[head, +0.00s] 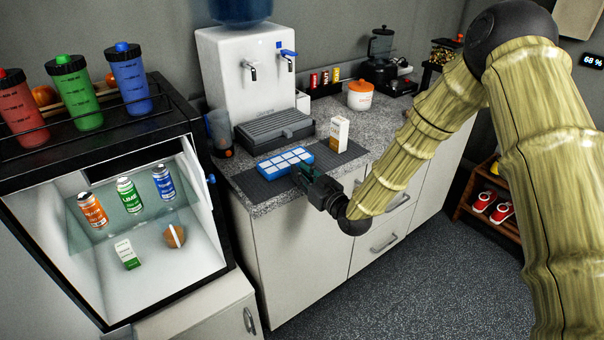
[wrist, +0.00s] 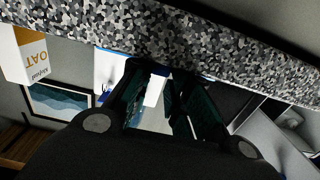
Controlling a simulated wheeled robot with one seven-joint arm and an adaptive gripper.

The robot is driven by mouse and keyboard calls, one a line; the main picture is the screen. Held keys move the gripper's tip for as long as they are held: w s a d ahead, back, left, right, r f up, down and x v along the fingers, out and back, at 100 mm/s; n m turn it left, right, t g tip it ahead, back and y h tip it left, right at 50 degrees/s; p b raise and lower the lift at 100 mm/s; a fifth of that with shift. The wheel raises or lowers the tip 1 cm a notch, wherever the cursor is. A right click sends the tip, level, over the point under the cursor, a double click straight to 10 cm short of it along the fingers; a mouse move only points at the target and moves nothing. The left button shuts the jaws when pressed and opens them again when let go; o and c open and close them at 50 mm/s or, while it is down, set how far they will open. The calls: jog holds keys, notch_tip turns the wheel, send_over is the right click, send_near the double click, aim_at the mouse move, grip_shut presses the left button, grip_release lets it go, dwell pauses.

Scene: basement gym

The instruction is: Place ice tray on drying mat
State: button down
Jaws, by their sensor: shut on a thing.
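The blue ice tray (head: 285,162) with pale compartments is over the dark ribbed drying mat (head: 258,187) on the counter, looking roughly level. I cannot tell whether its underside touches the mat. My gripper (head: 307,174) is at the tray's near right end, shut on it. In the wrist view the fingers of my gripper (wrist: 170,98) show dark and close together, with the picture upside down. The fingers hide part of the tray's end.
A white oat carton (head: 339,134) stands at the mat's back right. The white water dispenser (head: 246,75) with its grey drip tray (head: 274,128) is behind the mat. A tumbler (head: 220,133) is left. An open mini fridge (head: 130,215) stands front left.

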jog(key=shift+f, duration=0.2)
jog(key=c, duration=1.3)
grip_release()
jog(key=shift+r, duration=0.2)
jog(key=b+v, duration=0.2)
jog(key=v, duration=1)
